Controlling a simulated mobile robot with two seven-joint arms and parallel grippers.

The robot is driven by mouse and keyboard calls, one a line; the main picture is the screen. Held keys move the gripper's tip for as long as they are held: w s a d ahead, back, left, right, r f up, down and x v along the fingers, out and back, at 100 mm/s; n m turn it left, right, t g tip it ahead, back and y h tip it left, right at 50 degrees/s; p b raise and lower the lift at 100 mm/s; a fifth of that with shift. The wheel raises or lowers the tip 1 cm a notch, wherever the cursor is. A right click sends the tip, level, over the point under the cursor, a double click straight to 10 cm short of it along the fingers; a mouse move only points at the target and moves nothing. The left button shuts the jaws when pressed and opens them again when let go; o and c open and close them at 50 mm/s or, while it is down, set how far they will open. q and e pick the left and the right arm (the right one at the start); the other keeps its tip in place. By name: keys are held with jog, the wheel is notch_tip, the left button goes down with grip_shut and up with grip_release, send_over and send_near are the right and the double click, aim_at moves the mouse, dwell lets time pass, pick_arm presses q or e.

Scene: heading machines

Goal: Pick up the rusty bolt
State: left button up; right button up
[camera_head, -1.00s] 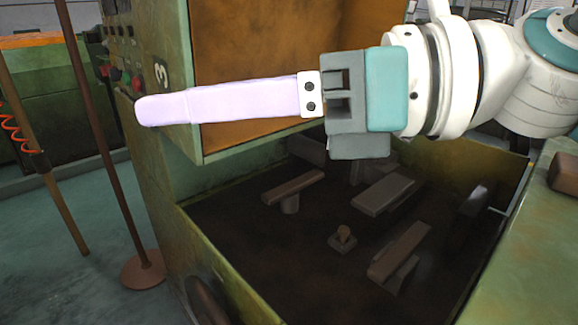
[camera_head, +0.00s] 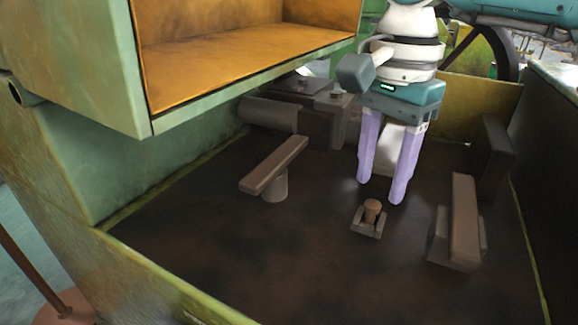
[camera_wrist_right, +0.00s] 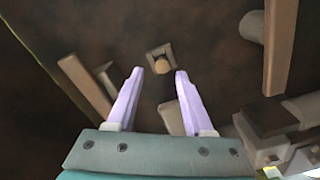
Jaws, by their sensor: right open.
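The rusty bolt (camera_head: 372,207) is a small brown round-headed piece standing upright on a small grey square base (camera_head: 368,227) on the dark floor of the machine's bin. My right gripper (camera_head: 380,191) points down with its two lilac fingers apart and nothing between them. Its fingertips are just behind and above the bolt in the head view. In the right wrist view the bolt head (camera_wrist_right: 160,66) shows just beyond the gap between the open fingertips of the right gripper (camera_wrist_right: 159,73). My left gripper is not in view.
A brown-topped bar on a post (camera_head: 274,167) stands left of the bolt. Another brown-topped block (camera_head: 463,220) stands close on the right. Grey machine blocks (camera_head: 325,122) sit behind. The green cabinet (camera_head: 95,60) overhangs the bin at left. The front floor is clear.

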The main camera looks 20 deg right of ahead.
aim_at(372, 204)
notch_tip(372, 204, down, 5)
jog(key=shift+w+r, duration=0.15)
jog(key=shift+c, duration=0.4)
grip_shut()
